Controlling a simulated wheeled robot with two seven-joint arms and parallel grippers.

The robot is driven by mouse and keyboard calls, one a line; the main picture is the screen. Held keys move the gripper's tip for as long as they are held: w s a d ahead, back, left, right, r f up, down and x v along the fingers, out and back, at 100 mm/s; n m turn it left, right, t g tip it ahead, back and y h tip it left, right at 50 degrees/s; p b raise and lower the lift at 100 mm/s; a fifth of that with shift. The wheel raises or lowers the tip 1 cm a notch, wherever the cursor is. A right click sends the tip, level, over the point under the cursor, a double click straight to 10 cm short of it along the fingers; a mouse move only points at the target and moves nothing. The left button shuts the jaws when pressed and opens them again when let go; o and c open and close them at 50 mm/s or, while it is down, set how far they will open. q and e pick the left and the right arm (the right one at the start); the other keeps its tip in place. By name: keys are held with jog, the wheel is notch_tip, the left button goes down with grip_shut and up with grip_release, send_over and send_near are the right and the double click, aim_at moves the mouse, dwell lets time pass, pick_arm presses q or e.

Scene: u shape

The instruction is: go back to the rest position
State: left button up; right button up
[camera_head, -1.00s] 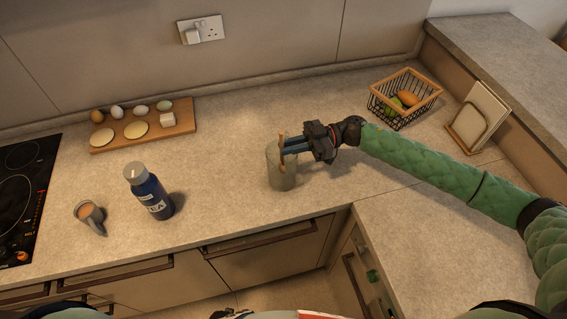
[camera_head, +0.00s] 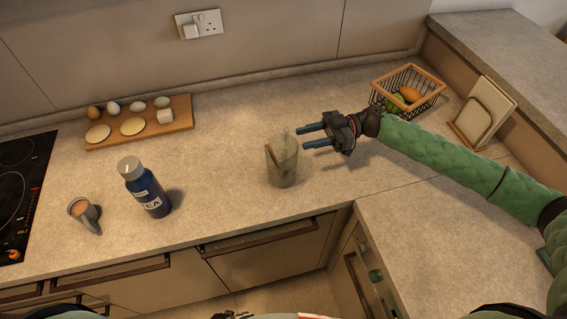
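My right gripper (camera_head: 315,136) is open and empty above the counter, its two blue fingers apart and pointing left. It is just right of a grey translucent cup (camera_head: 284,168) and looks clear of it. A brown stick-like item (camera_head: 271,157) leans inside the cup. My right arm, in a green quilted cover, comes in from the right edge. My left gripper is not in view.
A wooden board (camera_head: 179,122) holds eggs. A wire basket (camera_head: 424,98) with fruit and a wooden holder (camera_head: 473,129) are at right. The middle back counter is clear.

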jog(key=shift+b+v, duration=0.35)
jog(key=shift+v, duration=0.85)
